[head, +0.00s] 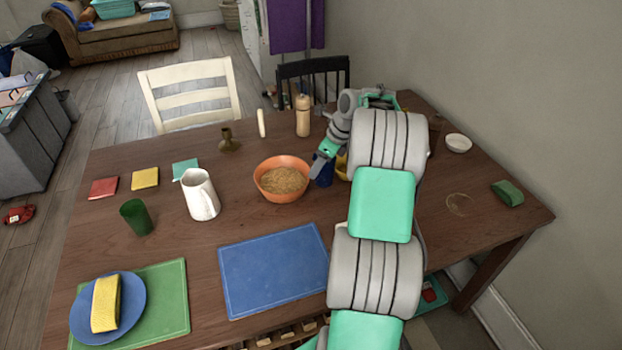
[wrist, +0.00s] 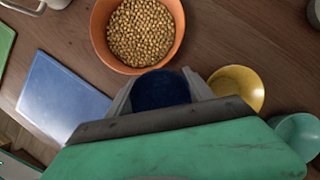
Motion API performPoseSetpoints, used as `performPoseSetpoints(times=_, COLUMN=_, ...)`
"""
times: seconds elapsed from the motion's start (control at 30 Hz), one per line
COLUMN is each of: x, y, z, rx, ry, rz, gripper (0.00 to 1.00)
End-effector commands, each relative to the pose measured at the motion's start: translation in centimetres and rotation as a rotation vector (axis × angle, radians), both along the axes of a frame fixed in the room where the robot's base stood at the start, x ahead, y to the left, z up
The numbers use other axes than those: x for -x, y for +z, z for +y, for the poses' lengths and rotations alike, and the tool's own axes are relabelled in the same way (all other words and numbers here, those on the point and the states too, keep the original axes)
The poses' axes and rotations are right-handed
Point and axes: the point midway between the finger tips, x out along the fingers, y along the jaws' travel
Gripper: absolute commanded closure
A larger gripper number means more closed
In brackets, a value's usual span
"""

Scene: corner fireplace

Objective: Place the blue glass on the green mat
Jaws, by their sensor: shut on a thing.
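The blue glass (head: 324,174) is at the right of the orange bowl in the head view, partly hidden by my gripper (head: 320,166). In the wrist view the glass (wrist: 160,90) sits between my two fingers, and my gripper is shut on it. I cannot tell whether its base touches the table. The green mat (head: 172,303) lies at the table's front left in the head view, well apart from the glass. A blue plate (head: 78,318) with a folded yellow cloth (head: 106,303) covers much of the mat's left part; its right side is bare.
The orange bowl (head: 283,160) of chickpeas stands close to the glass. A yellow bowl (wrist: 240,84) is just beside my gripper. A white pitcher (head: 200,194), green glass (head: 137,217) and blue mat (head: 272,270) lie between the glass and the green mat.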

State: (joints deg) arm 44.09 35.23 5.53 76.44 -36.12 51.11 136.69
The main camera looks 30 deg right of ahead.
Motion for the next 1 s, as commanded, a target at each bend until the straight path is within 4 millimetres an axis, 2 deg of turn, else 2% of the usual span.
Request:
performPoseSetpoints(times=0.3, x=-0.1, y=-5.4, z=0.2, rx=0.001, ry=0.005, rz=-0.001, gripper=0.89)
performPoseSetpoints(times=0.63, x=-0.1, y=-5.7, z=0.2, rx=0.003, ry=0.007, rz=-0.001, gripper=0.89)
performPoseSetpoints(times=0.67, x=-0.1, y=-5.8, z=0.2, rx=0.002, ry=0.008, rz=0.000, gripper=0.37)
performPoseSetpoints(times=0.9, x=-0.1, y=-5.8, z=0.2, rx=0.002, ry=0.008, rz=0.000, gripper=0.18)
performPoseSetpoints(times=1.0, x=-0.1, y=-5.8, z=0.2, rx=0.002, ry=0.008, rz=0.000, gripper=0.18)
